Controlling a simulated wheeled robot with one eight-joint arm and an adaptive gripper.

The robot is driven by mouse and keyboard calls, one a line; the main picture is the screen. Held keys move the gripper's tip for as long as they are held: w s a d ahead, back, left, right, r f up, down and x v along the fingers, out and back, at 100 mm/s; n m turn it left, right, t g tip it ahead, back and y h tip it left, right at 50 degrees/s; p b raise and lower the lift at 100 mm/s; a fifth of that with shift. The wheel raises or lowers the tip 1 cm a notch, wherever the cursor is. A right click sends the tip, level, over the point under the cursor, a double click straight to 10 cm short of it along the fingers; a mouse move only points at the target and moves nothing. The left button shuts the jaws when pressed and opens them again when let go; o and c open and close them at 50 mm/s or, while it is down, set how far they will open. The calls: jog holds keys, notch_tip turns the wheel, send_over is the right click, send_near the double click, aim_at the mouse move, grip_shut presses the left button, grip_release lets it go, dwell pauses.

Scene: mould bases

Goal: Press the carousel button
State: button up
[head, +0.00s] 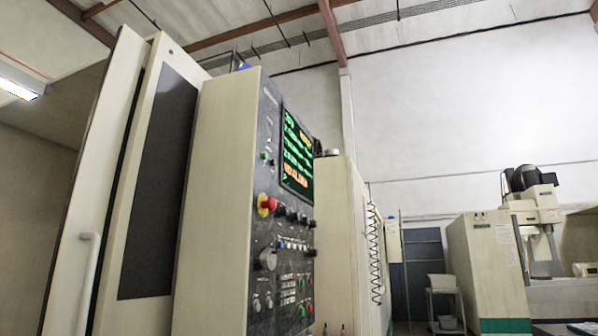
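A dark control panel (266,128) is on the front of a tall cream machine cabinet, seen at a steep angle from below. It carries a lit screen (296,155) with green, yellow and orange text. Below the screen are a red emergency stop knob (271,203) on a yellow base, rows of small dark and light buttons, a grey dial (267,259) and a green button (303,310). The labels are too small to read, so I cannot tell which button is the carousel button. My gripper is not clearly seen.
A tall machine door (158,180) with a dark window and a pale handle (87,280) stands at left. A coiled cable (376,255) hangs right of the panel. Two tiny tips at the bottom edge are unclear.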

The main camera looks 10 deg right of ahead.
grip_shut()
dwell(1.3)
